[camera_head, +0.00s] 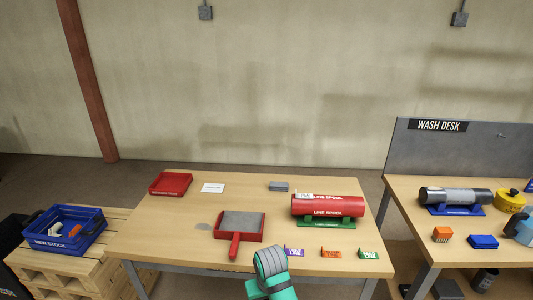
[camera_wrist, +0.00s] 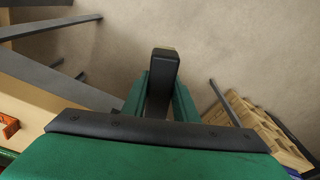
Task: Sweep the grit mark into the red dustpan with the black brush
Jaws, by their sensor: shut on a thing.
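The red dustpan (camera_head: 236,245) lies on the wooden table with its handle pointing toward me and its pan floor grey. The grit mark (camera_head: 202,226) is a small grey patch on the table, just left of the dustpan and apart from it. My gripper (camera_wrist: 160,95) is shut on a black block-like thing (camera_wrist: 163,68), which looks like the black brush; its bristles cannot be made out. The wrist view shows floor beneath it, at the table's front side. In the head view my green arm is at the bottom centre, in front of the dustpan's right side, and the held thing cannot be made out.
A red tray (camera_head: 170,184), a white card (camera_head: 213,188) and a grey block (camera_head: 278,186) lie at the table's back. Small coloured tags line the front right. A blue crate (camera_head: 64,232) stands on pallets at left.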

